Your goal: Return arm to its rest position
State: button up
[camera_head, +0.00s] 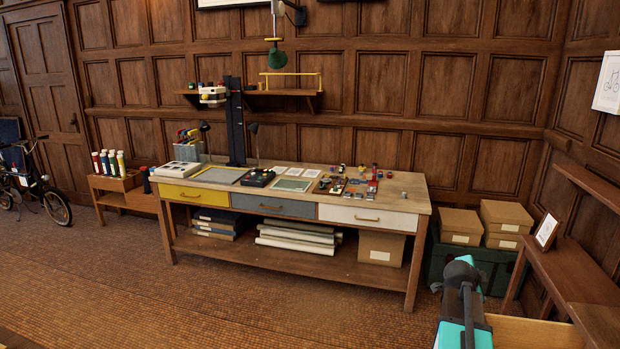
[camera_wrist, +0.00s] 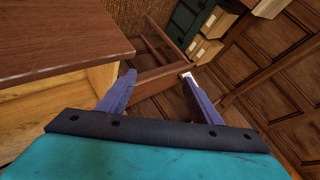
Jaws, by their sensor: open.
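My gripper shows in the wrist view (camera_wrist: 158,95) with its two purple-grey fingers spread wide apart and nothing between them. The left finger is close to the corner of a brown wooden top over a lighter wooden side (camera_wrist: 60,45). I cannot tell whether they touch. In the head view my teal and dark arm (camera_head: 464,305) is at the lower right, in front of a light wooden box or drawer (camera_head: 535,332). The fingertips cannot be made out there.
A long workbench (camera_head: 400,190) with drafting items stands in the middle. Cardboard boxes (camera_head: 461,226) stand on a dark green chest (camera_head: 448,262) to its right. A wooden side table (camera_head: 575,275) holds a small frame (camera_head: 546,231). The floor (camera_head: 200,300) in front of the bench is clear.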

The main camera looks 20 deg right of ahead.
jog(key=s+a+f+n+g+y, duration=0.1)
jog(key=a+f+n+g+y, duration=0.35)
jog(key=a+f, duration=1.1)
jog(key=s+a+f+n+t+y, duration=0.15)
jog(key=a+f+n, duration=0.55)
jog(key=a+f, duration=0.85)
jog(key=s+a+f+n+g+y, duration=0.1)
jog(key=s+a+f+n, duration=0.3)
jog(key=s+a, duration=0.4)
jog(key=s+a+f+n+g+y+b, duration=0.1)
jog(key=s+a+f+n+g, duration=0.3)
jog(key=s+a+f, duration=0.3)
jog(key=s+a+f+n+g+y+b, duration=0.1)
jog(key=s+a+f+n, duration=0.3)
jog(key=s+a, duration=0.6)
jog(key=s+f+g, duration=0.1)
jog(key=s, duration=0.2)
jog(key=shift+f+y, duration=0.3)
jog(key=shift+f, duration=0.05)
jog(key=shift+a+n, duration=0.1)
jog(key=shift+n, duration=0.15)
